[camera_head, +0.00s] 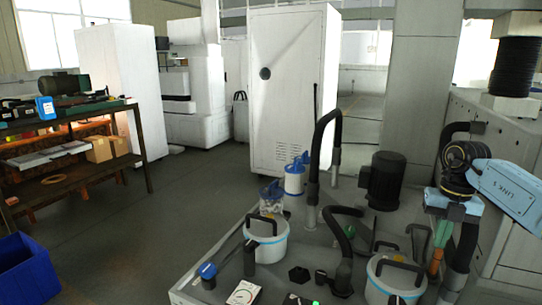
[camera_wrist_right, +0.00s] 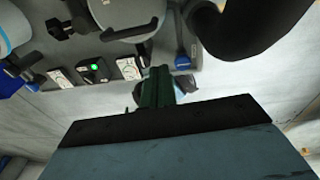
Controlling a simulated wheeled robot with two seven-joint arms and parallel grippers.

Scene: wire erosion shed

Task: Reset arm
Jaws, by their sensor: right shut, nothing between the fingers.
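My right arm comes in from the right edge in the head view, with a light-blue link. Its right gripper (camera_head: 440,240) points down over the right part of the grey machine top (camera_head: 215,264). In the right wrist view the green fingers of the gripper (camera_wrist_right: 158,86) are together, with nothing between them. My left gripper and left arm are not in view.
Two white canisters with black handles, one left (camera_head: 267,245) and one right (camera_head: 396,282), stand on the machine top. A black motor (camera_head: 384,182) and black hoses (camera_head: 324,140) rise near them. A shelf (camera_head: 70,182) and blue bin (camera_head: 24,270) stand left. Open floor lies between.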

